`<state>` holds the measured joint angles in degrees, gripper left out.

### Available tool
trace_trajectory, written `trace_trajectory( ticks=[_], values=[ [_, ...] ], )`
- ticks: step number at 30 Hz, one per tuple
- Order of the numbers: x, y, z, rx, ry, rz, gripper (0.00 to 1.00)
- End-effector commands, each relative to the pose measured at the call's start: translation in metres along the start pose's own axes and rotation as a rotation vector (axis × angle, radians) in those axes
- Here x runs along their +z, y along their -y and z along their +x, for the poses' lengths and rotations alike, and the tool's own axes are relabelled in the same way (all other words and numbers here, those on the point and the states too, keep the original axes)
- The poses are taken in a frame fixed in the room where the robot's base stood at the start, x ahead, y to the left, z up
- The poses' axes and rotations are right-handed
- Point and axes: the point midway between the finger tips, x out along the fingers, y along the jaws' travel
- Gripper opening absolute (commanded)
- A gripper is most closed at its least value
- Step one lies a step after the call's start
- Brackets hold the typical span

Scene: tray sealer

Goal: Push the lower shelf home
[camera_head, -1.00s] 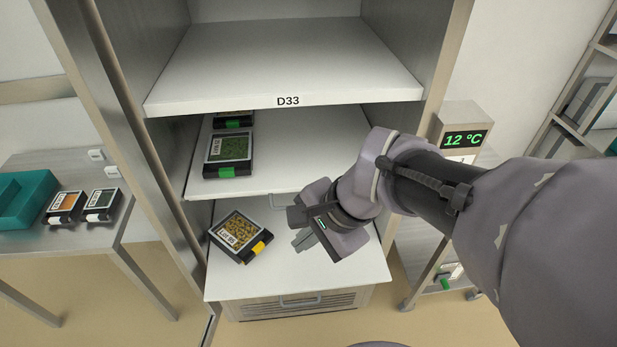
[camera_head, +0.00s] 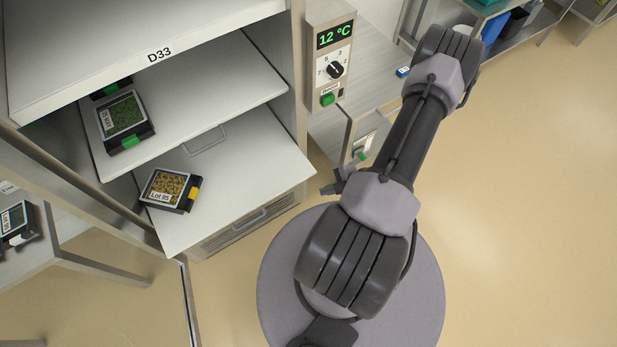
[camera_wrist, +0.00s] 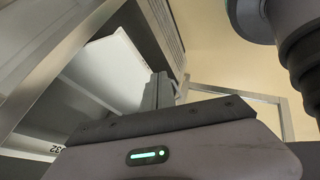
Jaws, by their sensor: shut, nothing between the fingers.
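The lower shelf (camera_head: 262,185) is a white slide-out board with a grey handle (camera_head: 263,220) on its front edge. It sticks out of the cabinet, further than the shelf above it. A dark tray (camera_head: 172,190) with a yellow clip and a "Lot 05" label lies on it, near the left side. My gripper (camera_head: 328,189) is right of the shelf's front corner, apart from it, and mostly hidden by my arm. In the wrist view my gripper's fingers (camera_wrist: 160,92) are together and empty, with a white shelf surface (camera_wrist: 112,68) beyond them.
The middle shelf (camera_head: 215,85) also sticks out and holds a tray (camera_head: 125,122) with a green clip. The D33 shelf (camera_head: 150,45) is above. A control box (camera_head: 332,65) reading 12 °C stands right of the cabinet, beside a grey table (camera_head: 375,85). Floor at right is clear.

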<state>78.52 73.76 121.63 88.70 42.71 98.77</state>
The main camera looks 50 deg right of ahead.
Motion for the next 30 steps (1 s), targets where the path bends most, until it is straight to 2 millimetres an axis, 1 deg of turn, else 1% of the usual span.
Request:
trace_trajectory(
  ticks=[6,13,18,21,24,30],
  values=[
    [0.001,0.002,0.047,-0.003,-0.003,-0.010,0.00],
    [0.000,0.001,0.097,-0.003,-0.004,-0.012,0.00],
    [0.000,-0.024,0.108,0.000,-0.001,-0.016,0.00],
    [-0.001,-0.032,0.112,-0.001,-0.002,-0.014,0.00],
    [-0.001,-0.036,0.113,-0.001,-0.002,-0.013,0.00],
    [-0.001,-0.036,0.113,0.000,-0.002,-0.012,0.00]
  ],
)
